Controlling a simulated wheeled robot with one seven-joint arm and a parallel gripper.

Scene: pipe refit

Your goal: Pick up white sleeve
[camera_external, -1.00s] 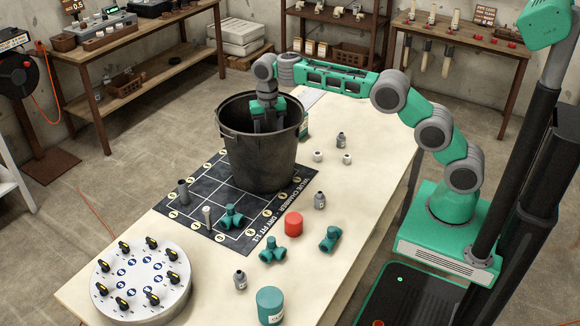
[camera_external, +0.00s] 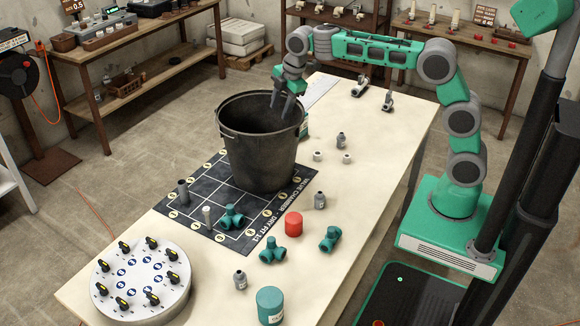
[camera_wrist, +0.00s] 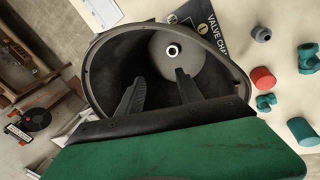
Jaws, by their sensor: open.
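A small white ring-like piece (camera_wrist: 173,50), which looks like a white sleeve, lies on the pale round floor of the black bucket (camera_external: 226,143) in the wrist view. The bucket's rim also shows in that view (camera_wrist: 88,75). The outside view hides the bucket's floor. My gripper (camera_external: 282,103) is open and empty at the bucket's right rear rim. In the wrist view its fingers (camera_wrist: 159,80) are apart over the bucket's mouth.
The table's rear right (camera_external: 400,125) has clear room.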

